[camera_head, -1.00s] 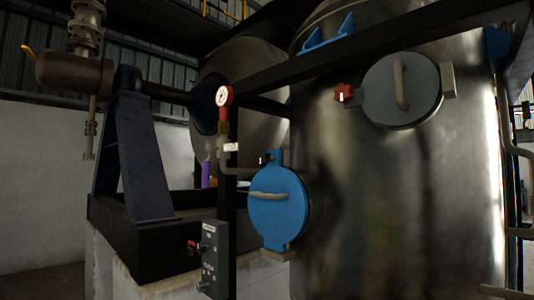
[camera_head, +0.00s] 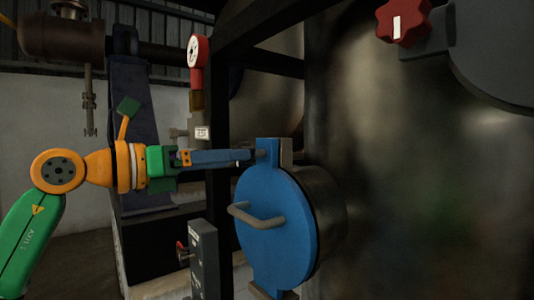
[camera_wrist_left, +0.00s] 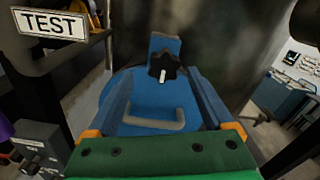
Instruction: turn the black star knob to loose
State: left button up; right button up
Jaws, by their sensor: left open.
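The black star knob (camera_wrist_left: 163,67) shows in the left wrist view, on a blue bracket above the blue round hatch (camera_wrist_left: 143,95); its white mark points down. In the head view the blue hatch (camera_head: 272,225) stands on the tank's side, and the knob is mostly hidden by my fingertips. My left gripper (camera_head: 248,156) reaches in from the left, its tips close to the bracket at the hatch's top. In the left wrist view the fingers (camera_wrist_left: 160,82) are spread apart, one on each side of the knob, with nothing between them gripped. My right gripper is not in view.
A red star knob (camera_head: 404,22) sits by a grey hatch (camera_head: 492,60) at upper right. A red gauge (camera_head: 197,52) on a pipe stands left of the hatch. A switch box (camera_head: 203,258) is below my arm. A black post runs close beside the gripper.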

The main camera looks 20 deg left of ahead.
pick_arm(q)
jog(key=p+x, duration=0.2)
jog(key=x, duration=0.2)
jog(key=shift+w+d+r, duration=0.1)
jog(key=shift+d+r, duration=0.1)
jog(key=shift+d, duration=0.15)
jog(key=shift+w+f, duration=0.1)
jog(key=shift+w, duration=0.1)
jog(key=shift+s, duration=0.25)
jog(key=c, duration=0.8)
grip_shut()
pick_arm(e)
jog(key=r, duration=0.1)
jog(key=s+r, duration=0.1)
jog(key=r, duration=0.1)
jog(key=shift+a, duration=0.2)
